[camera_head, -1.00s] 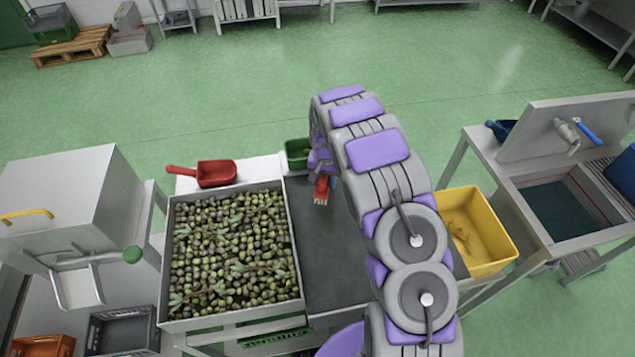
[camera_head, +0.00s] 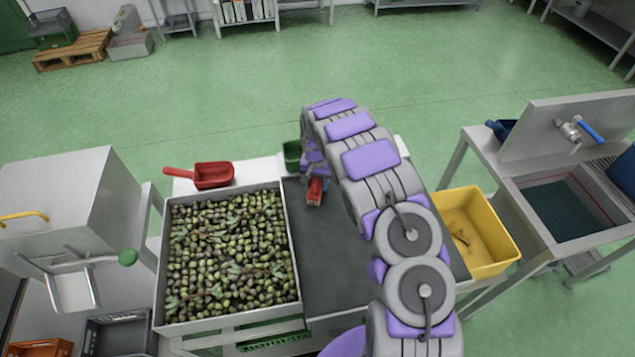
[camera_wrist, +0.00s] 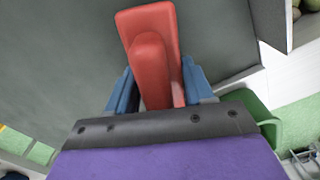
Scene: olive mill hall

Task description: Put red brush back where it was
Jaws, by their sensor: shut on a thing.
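The red brush (camera_wrist: 165,40) is held between the blue fingers of my gripper (camera_wrist: 157,88) in the wrist view. Its red body points away from the wrist, over the dark grey belt surface. In the head view the red brush (camera_head: 315,191) shows small at the left side of my arm, just right of the olive tray's far corner. My gripper (camera_head: 313,179) is mostly hidden behind my arm there. I cannot tell whether the brush touches the dark surface (camera_head: 330,255).
A tray of olives (camera_head: 297,250) is left of the dark surface. A red scoop (camera_head: 213,175) lies behind the tray. A green container (camera_head: 291,156) stands close to my gripper. A yellow bin (camera_head: 490,262) is at right, beside the sink bench (camera_head: 505,170).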

